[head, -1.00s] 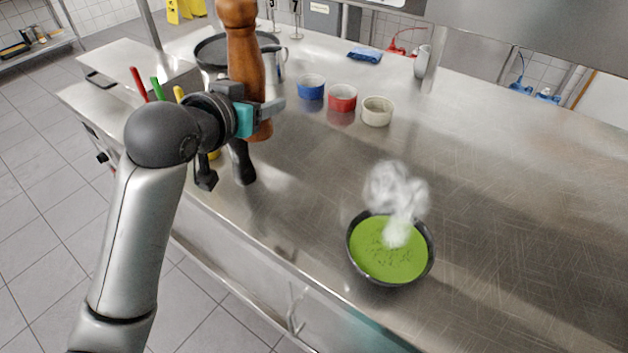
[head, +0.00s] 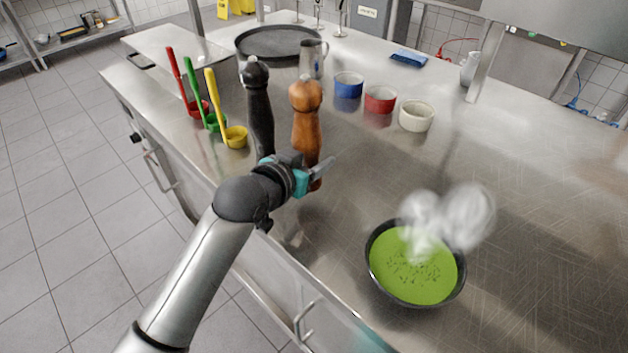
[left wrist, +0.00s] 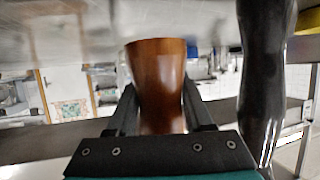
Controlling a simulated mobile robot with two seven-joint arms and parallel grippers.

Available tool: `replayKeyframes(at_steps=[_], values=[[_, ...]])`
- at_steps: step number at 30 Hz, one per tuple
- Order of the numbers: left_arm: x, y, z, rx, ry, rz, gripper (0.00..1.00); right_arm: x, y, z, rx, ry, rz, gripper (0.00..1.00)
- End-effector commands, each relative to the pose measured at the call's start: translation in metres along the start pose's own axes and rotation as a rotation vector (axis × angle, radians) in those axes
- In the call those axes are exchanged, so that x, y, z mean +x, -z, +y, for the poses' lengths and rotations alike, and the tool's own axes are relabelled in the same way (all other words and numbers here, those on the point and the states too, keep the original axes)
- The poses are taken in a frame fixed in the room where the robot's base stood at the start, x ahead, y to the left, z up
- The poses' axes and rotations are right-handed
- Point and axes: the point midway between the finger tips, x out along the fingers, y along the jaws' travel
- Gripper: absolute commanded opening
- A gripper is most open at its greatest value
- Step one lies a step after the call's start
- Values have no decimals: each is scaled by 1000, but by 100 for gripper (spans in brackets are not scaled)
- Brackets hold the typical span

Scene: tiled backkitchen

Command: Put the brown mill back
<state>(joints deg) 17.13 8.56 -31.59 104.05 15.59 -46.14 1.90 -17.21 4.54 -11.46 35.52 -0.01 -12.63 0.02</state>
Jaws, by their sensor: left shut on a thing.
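The brown wooden mill (head: 306,117) is upright beside a black mill (head: 259,108), on that mill's right in the head view. My left gripper (head: 318,178) is shut on the brown mill near its lower part. In the left wrist view the brown mill (left wrist: 158,75) sits between the two fingers (left wrist: 160,108), and the black mill (left wrist: 262,75) stands close by at the right. The gripper hides part of the brown mill's base, so I cannot tell if it touches the counter. My right gripper is not seen.
A black bowl of green soup (head: 416,264) steams at the front right. Red, green and yellow ladles (head: 234,136) lie left of the mills. The counter's middle is clear.

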Motion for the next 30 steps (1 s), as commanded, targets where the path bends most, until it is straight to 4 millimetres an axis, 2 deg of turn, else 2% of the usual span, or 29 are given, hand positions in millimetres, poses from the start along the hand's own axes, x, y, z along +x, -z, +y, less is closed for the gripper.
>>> replayKeyframes(at_steps=[2, 10, 24, 25, 30], values=[[2, -4, 0, 1, 0, 4, 0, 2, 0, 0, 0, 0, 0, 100], [16, -39, 0, 0, 1, 3, 0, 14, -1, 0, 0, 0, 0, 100], [19, -45, 0, 1, 1, 5, 0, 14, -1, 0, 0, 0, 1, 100], [19, -45, 0, 1, 1, 2, 55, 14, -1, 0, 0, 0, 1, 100], [19, -45, 0, 1, 1, 1, 74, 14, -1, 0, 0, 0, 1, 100]])
